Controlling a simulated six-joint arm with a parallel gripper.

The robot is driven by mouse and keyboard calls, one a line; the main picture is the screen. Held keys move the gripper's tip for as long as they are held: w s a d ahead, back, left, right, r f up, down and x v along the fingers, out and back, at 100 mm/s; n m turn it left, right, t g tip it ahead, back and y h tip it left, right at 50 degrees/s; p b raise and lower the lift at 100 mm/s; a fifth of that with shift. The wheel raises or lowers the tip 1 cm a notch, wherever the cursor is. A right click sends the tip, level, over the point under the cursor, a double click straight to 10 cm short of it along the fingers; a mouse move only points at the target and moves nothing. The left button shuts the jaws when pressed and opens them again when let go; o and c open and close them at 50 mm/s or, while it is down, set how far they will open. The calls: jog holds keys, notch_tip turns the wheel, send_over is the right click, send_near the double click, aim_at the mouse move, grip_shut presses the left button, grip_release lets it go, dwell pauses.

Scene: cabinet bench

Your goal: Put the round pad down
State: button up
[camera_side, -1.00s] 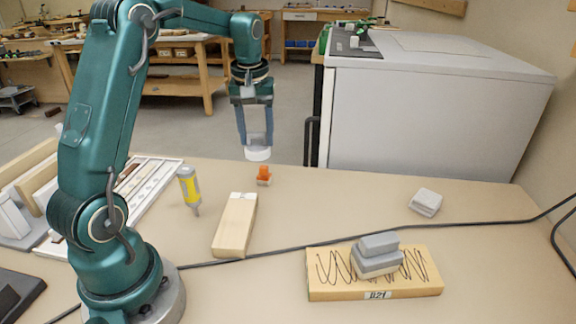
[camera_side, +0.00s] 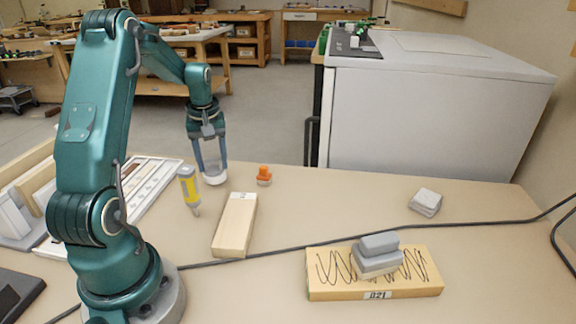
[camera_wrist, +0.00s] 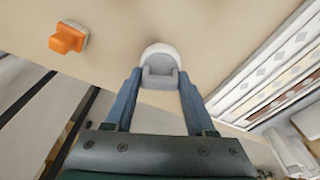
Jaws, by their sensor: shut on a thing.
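The round pad (camera_side: 215,179) is white underneath with a grey block-like grip on top. My gripper (camera_side: 211,170) points down and is shut on the pad's grip. In the side view the pad is at or just above the bench, between the yellow-and-grey tool and the orange knob; I cannot tell whether it touches. In the wrist view the pad (camera_wrist: 160,56) sits between the tips of my gripper (camera_wrist: 160,78), with its white rim showing beyond the grey grip.
The yellow-and-grey tool (camera_side: 189,190) stands close to the left. A wooden block (camera_side: 235,225) lies in front. An orange knob (camera_side: 264,175) is to the right. A grey sanding block rests on a board (camera_side: 330,290) marked with squiggles. A black cable (camera_side: 290,249) crosses the bench.

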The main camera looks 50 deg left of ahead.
jog(key=shift+f, duration=0.7)
jog(key=shift+f, duration=0.15)
jog(key=o, duration=1.3)
jog(key=shift+o, duration=0.2)
